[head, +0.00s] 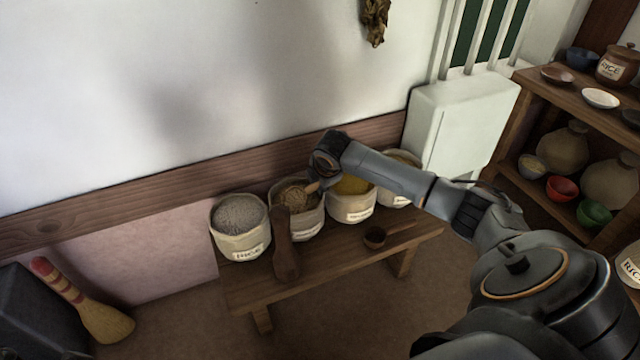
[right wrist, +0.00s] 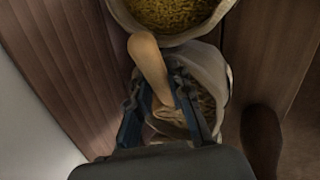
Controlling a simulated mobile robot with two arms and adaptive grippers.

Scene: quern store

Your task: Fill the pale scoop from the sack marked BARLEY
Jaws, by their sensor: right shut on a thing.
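The pale scoop (head: 312,187) shows in the head view at the second sack from the left (head: 308,222), which holds brownish grain. Its label is too small to read surely. My right gripper (head: 322,168) is above this sack. In the right wrist view the right gripper (right wrist: 160,85) is shut on the pale handle of the scoop (right wrist: 148,58), over the mouth of a sack (right wrist: 212,70). The bowl end is largely hidden, so I cannot tell how full it is. My left gripper is not in view.
The RICE sack (head: 230,242) stands left on the wooden bench (head: 250,285). A sack of yellow grain (head: 350,208) stands right, another beyond it. A dark upright tool (head: 284,250) and small dark scoop (head: 376,237) are in front. A shelf (head: 540,95) stands right.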

